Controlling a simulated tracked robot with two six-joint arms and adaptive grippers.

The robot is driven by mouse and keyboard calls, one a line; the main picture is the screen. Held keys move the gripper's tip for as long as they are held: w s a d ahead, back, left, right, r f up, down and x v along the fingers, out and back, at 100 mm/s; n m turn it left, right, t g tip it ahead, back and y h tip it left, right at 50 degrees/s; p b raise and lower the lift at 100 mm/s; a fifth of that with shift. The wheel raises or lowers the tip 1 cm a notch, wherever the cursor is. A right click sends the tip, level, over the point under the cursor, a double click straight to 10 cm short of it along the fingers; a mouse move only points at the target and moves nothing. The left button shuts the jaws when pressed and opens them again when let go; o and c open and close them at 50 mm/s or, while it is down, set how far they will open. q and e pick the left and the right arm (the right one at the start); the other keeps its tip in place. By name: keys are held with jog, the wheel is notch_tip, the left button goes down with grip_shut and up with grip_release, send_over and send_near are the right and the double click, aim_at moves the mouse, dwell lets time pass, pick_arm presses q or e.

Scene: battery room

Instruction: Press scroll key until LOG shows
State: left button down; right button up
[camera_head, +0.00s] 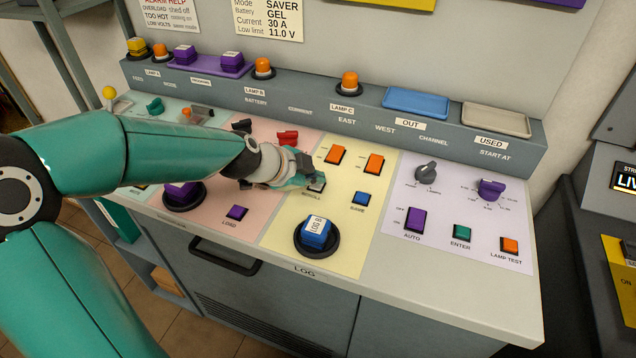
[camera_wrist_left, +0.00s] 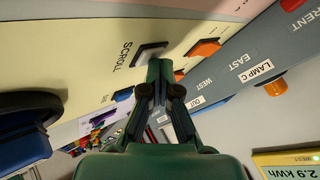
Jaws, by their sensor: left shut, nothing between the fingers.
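The scroll key (camera_head: 317,187) is a pale key on the yellow panel, partly hidden by my gripper in the head view. In the left wrist view the grey-white scroll key (camera_wrist_left: 150,53) sits beside its SCROLL label. My left gripper (camera_head: 312,181) is shut and empty, its tips right by the key; the wrist view shows the closed tips (camera_wrist_left: 160,68) at the key's edge. I cannot tell whether they touch it. A yellow-framed display (camera_wrist_left: 290,168) in the wrist view reads WEST and 2.9 kWh. My right gripper is not in view.
A blue key (camera_head: 361,199) and orange keys (camera_head: 374,163) lie close to the right and behind. A red switch (camera_head: 288,138) stands behind. The panel's front right edge is clear.

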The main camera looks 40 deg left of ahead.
aim_at(315, 186)
pick_arm(q)
jog(key=shift+r+p, duration=0.5)
jog(key=shift+r, duration=0.3)
notch_tip(315, 186, up, 5)
jog(key=p, duration=0.4)
dwell(0.7)
